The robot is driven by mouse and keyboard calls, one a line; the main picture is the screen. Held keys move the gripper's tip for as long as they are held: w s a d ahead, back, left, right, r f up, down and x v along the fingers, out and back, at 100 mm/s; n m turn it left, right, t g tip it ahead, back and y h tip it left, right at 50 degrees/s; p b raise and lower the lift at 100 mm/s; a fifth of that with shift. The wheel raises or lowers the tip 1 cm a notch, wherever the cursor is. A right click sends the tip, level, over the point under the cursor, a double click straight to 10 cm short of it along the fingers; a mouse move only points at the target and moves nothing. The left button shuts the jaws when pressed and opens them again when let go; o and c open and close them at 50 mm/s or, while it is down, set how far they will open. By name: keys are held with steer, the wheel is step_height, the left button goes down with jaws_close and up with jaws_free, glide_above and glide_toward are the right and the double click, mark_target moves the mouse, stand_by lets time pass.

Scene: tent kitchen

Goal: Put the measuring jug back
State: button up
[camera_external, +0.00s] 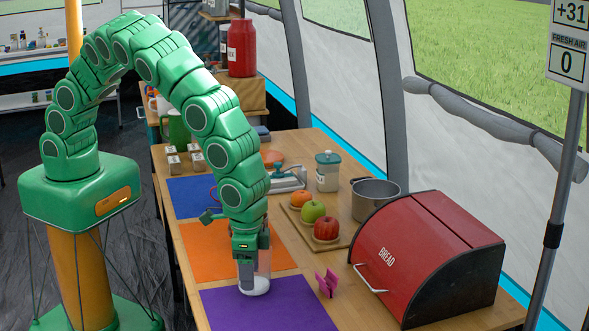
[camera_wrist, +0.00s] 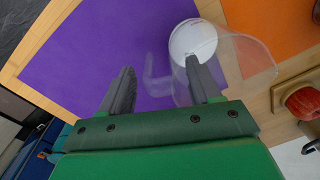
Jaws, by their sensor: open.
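The measuring jug (camera_wrist: 245,58) is clear, with a white base (camera_external: 254,287). It appears to stand upright at the far edge of the purple mat (camera_external: 290,308), partly over the wooden strip beside it. My gripper (camera_wrist: 160,70) is open and low over the mat, pointing down at the jug. In the wrist view the jug's clear handle (camera_wrist: 150,78) shows between the two fingers. The right finger overlaps the jug's body; I cannot tell whether it is inside it or touching. In the external view my gripper (camera_external: 247,284) hides part of the jug.
An orange mat (camera_external: 215,248) and a blue mat (camera_external: 190,198) lie beyond. A red bread bin (camera_external: 430,250), pink holder (camera_external: 326,283), fruit board (camera_external: 300,226) and steel pot (camera_external: 374,200) stand to the right. The near purple mat is clear.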

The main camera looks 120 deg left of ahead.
steer(key=r, duration=1)
steer(key=shift+w+d+r, duration=0.1)
steer(key=shift+d+r, duration=0.2)
steer(key=s+a+r, duration=0.5)
steer(key=s+r, duration=0.3)
steer(key=s, duration=0.1)
steer(key=s+a+r, duration=0.5)
steer(key=s+r, duration=0.2)
steer(key=s, duration=0.3)
steer(key=s+r+m, duration=0.1)
steer(key=s+m, duration=0.1)
steer(key=s, duration=1.3)
steer(key=s+r+m+g, duration=0.1)
steer(key=s+r+m, duration=0.1)
steer(key=s, duration=1.3)
steer(key=shift+a+r+g+h, duration=0.15)
steer(key=shift+g+h, duration=0.15)
